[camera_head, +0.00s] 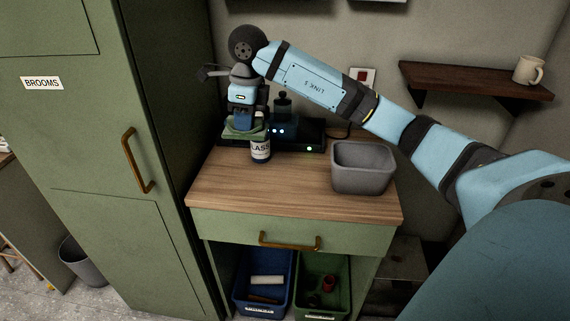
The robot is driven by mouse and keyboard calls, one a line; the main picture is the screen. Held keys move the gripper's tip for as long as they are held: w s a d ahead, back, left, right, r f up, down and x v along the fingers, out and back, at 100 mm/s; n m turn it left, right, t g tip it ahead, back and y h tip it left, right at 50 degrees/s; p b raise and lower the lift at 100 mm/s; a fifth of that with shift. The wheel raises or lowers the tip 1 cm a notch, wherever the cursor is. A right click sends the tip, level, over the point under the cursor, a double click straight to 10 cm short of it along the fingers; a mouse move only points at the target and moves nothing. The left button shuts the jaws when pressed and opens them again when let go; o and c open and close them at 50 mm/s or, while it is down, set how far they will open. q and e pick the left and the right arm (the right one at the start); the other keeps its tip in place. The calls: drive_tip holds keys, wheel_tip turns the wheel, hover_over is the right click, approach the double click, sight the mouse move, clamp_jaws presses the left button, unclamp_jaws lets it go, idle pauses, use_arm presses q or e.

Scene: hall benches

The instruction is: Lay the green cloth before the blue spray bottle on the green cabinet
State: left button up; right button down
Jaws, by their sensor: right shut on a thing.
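My right gripper (247,117) points down over the back left of the green cabinet's wooden top (290,195). It is shut on the green cloth (238,133), which hangs folded at the fingers. A dark blue bottle (261,155) with a white label reading "LASS" stands right by the cloth, probably the blue spray bottle. Its upper part is hidden by the cloth and gripper. I cannot tell whether the cloth touches the bottle. My left gripper is not in view.
A grey bin (362,181) stands at the right of the top. A black box with lights (312,139) and a dark bottle (283,106) are at the back. A tall green cabinet (90,130) borders the left. The front middle of the top is clear.

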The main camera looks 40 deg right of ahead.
hover_over(251, 194)
wheel_tip(251, 194, down, 15)
drive_tip(key=shift+s+d+f+b, duration=0.1)
drive_tip(key=shift+d+f+b, duration=0.1)
drive_tip(key=shift+b, duration=0.1)
drive_tip(key=shift+f, duration=2.1)
drive_tip(key=shift+a+f, duration=0.1)
drive_tip(key=c, duration=1)
unclamp_jaws()
